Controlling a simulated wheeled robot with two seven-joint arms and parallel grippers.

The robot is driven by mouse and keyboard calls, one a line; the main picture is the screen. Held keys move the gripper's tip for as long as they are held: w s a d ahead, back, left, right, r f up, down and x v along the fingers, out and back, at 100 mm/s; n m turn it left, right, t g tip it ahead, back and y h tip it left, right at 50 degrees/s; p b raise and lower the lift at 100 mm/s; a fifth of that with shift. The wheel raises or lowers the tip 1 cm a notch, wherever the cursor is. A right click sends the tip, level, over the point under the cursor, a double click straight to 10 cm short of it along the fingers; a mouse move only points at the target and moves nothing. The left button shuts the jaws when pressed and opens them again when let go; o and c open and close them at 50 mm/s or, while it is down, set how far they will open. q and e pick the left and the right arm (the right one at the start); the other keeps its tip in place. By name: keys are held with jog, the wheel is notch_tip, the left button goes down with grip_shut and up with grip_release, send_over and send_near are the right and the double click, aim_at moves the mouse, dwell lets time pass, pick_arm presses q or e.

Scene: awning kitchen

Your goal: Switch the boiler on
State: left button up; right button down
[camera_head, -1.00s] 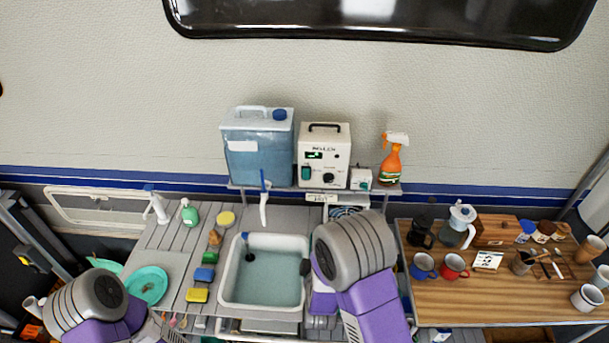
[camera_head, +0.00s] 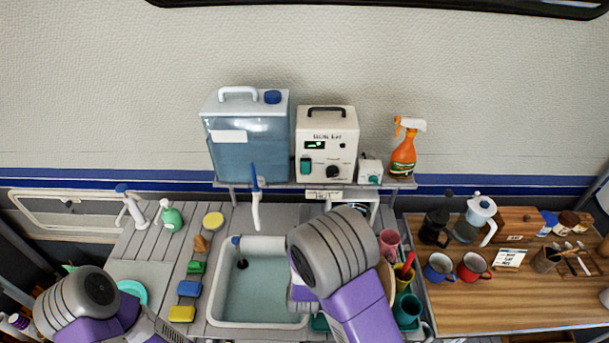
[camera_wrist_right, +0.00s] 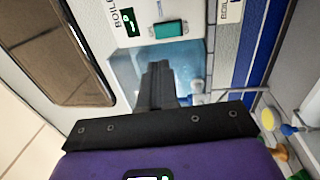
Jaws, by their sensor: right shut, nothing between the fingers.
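The boiler (camera_head: 326,140) is a white box with a black top handle, standing on the shelf against the wall. Its front has a teal switch (camera_head: 306,166), a small dark display with green marks (camera_head: 315,145) and a black knob (camera_head: 333,172). The right wrist view shows the teal switch (camera_wrist_right: 170,30) and display sideways. There my right gripper (camera_wrist_right: 158,72) is shut and empty, appearing over the blue water tank beside the switch, apart from it. In the head view my right arm hides most of that gripper. My left arm is at lower left, its gripper out of view.
The blue water tank (camera_head: 248,140) stands left of the boiler. A small white box (camera_head: 371,171) and an orange spray bottle (camera_head: 404,150) stand to its right. Below are a sink (camera_head: 222,300) and a wooden counter (camera_head: 500,310) with mugs.

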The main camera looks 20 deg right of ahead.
jog(key=p, duration=0.3)
send_near(306, 165)
jog(key=x, duration=0.6)
jog(key=shift+w, duration=0.4)
